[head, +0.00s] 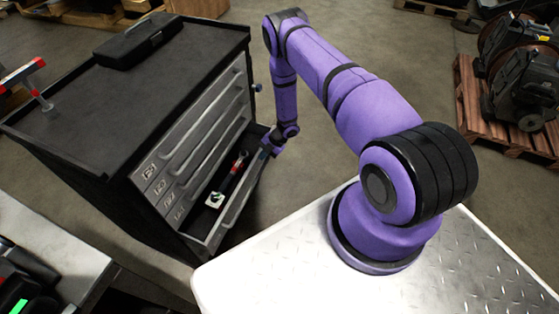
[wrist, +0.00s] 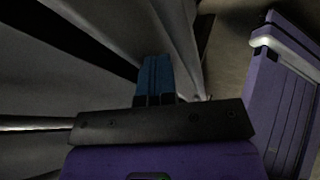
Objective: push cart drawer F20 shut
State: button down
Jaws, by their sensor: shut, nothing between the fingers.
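The grey cart (head: 110,150) has one low drawer (head: 238,203) pulled out, with the drawers above it shut. Its label is too small to read, so I cannot confirm it is F20. A red and black tool (head: 233,172) and a small white and green item (head: 214,200) lie inside. My gripper (head: 266,150) is at the far right end of the open drawer, close to its front panel; I cannot tell if they touch. In the wrist view its blue fingers (wrist: 155,78) are shut and empty beside grey sheet-metal surfaces.
A bench (head: 50,235) stands at lower left. Pallets with machinery (head: 515,85) are at right. The floor right of the cart is clear.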

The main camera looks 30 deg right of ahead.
jog(key=w+a, duration=0.4)
jog(key=w, duration=0.2)
jog(key=shift+w+a, duration=0.35)
jog(key=shift+a, duration=0.05)
